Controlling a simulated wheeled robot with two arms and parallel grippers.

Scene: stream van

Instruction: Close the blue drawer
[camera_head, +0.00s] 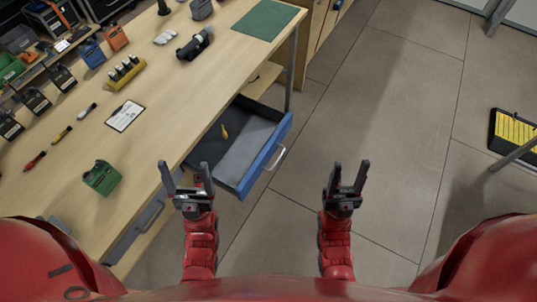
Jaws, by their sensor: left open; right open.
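The blue drawer (266,154) is pulled out from under the wooden workbench, with its blue front facing right. A pale handle (277,158) sits on that front. A small yellow-orange object (224,132) lies inside the dark drawer. My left gripper (186,179) is open and empty, just below the near side of the drawer in the picture; I cannot tell if it touches. My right gripper (346,176) is open and empty, to the right of the drawer front and apart from it, over the floor.
The workbench (160,98) holds a green box (102,177), a clipboard (125,116), screwdrivers, a dark tool (195,44) and a green mat (264,20). A metal leg (290,80) stands beyond the drawer. The tiled floor (380,110) to the right is clear. A yellow-and-black item (514,131) lies far right.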

